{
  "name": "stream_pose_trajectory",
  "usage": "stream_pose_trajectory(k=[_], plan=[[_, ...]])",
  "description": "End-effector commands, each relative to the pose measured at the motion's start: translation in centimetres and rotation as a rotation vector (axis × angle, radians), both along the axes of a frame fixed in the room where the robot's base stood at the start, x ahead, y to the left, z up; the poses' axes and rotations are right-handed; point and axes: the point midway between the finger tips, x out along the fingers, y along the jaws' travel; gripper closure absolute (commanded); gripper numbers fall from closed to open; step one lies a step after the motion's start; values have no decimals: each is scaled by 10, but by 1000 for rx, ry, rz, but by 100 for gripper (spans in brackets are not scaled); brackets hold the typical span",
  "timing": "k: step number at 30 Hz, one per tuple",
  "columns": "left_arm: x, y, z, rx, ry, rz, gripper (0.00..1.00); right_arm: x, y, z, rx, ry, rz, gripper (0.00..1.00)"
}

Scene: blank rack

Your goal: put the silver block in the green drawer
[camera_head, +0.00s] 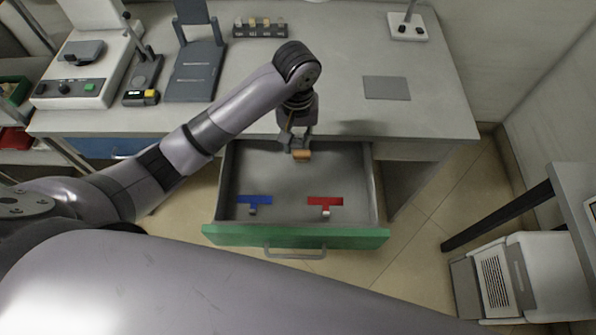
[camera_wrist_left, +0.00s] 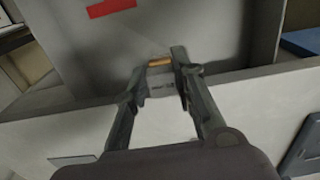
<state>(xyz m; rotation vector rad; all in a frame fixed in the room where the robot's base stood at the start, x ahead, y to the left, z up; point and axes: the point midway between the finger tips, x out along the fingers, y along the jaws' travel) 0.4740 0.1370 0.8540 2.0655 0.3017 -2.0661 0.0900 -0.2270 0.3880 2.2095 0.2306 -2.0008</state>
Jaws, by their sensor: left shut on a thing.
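The green drawer (camera_head: 296,237) is pulled open from the desk, its grey inside facing up. My left gripper (camera_head: 301,150) is over the rear part of the open drawer, pointing down. It is shut on a small silver block, which shows between the fingers in the left wrist view (camera_wrist_left: 162,87). An orange-tan strip at the block's end shows in both views. I cannot tell the block's exact height above the drawer floor. My right gripper is out of view.
Inside the drawer, a blue T-shaped mark (camera_head: 254,199) lies at left and a red one (camera_head: 325,202) at right, each with a small pale piece at its stem. A rack (camera_head: 260,34) with several small blocks stands at the desk's back. A grey pad (camera_head: 386,88) lies at right.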

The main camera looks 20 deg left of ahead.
Motion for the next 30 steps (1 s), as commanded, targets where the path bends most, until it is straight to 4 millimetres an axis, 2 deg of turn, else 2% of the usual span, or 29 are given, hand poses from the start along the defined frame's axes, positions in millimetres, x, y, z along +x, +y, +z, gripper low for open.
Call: stream_pose_trajectory(k=[1, 6, 12, 20, 25, 30], plan=[[-1, 1, -16, 1, 6, 2, 100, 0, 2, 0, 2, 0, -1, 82], [-2, 1, -62, 2, 5, 0, 100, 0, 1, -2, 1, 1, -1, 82], [-1, 1, -108, 1, 2, -1, 100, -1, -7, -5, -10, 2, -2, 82], [-1, 0, -133, 0, 2, -1, 100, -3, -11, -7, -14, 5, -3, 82], [-1, 0, -159, 2, 2, -1, 100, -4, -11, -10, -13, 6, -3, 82], [0, 0, -168, 0, -2, -3, 100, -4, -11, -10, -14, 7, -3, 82]])
